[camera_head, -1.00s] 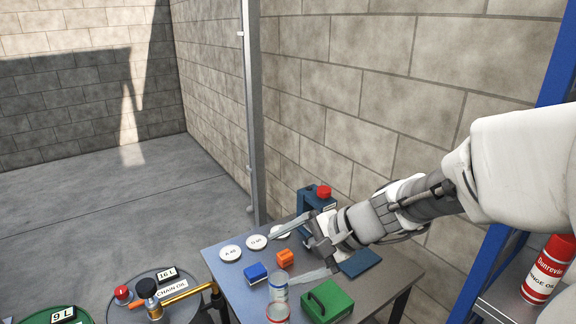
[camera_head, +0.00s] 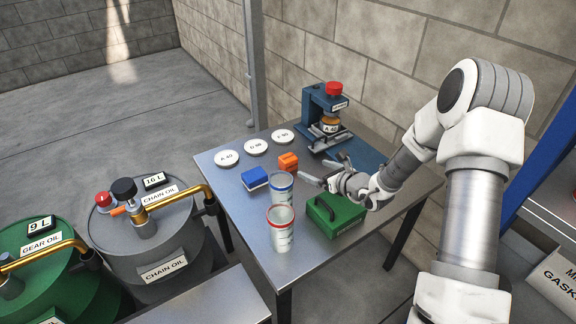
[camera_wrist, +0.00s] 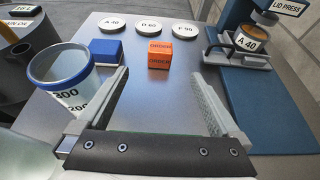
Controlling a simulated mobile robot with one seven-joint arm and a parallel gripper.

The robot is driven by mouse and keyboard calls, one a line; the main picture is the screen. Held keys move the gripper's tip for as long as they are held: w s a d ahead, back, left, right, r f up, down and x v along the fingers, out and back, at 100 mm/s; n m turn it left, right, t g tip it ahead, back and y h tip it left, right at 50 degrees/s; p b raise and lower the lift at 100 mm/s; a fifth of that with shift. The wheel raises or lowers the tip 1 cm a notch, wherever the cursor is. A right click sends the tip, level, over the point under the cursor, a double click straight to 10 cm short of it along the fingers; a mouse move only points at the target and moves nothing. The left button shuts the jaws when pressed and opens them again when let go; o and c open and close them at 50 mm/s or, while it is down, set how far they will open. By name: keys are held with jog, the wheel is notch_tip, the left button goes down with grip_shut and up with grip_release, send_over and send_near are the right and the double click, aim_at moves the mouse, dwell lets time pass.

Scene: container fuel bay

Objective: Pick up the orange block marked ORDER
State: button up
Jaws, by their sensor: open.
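The orange block (camera_head: 288,162) marked ORDER stands on the metal table (camera_head: 222,182). In the wrist view the block (camera_wrist: 159,55) sits ahead of my jaws, near the middle between them, with dark lettering on its top and front. My gripper (camera_head: 327,171) is open and empty, just right of the block in the head view. In the wrist view my gripper (camera_wrist: 163,88) has its two fingers spread wide, and the block lies beyond the fingertips, apart from them.
A blue block (camera_head: 255,178) is left of the orange one. Two measuring cups, one blue-rimmed (camera_head: 281,190) and one red-rimmed (camera_head: 281,230), and a green case (camera_head: 336,214) stand nearer. White discs (camera_head: 256,146) lie behind. A blue lid press (camera_head: 320,105) holds a jar.

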aim_at(290, 159)
jog(key=b+x, duration=0.3)
jog(key=x, duration=0.8)
jog(key=shift+w+a+f, duration=0.15)
jog(key=shift+w+a, duration=0.1)
jog(key=b+x, duration=0.1)
jog(key=x, duration=0.1)
jog(key=b+x, duration=0.1)
jog(key=x, duration=0.1)
jog(key=shift+d+f, duration=0.1)
jog(key=shift+f, duration=0.2)
jog(key=shift+w+a, duration=0.3)
jog(key=shift+w, duration=0.15)
jog(key=shift+c, duration=0.3)
jog(key=c, duration=1.4)
jog(key=shift+o, duration=0.2)
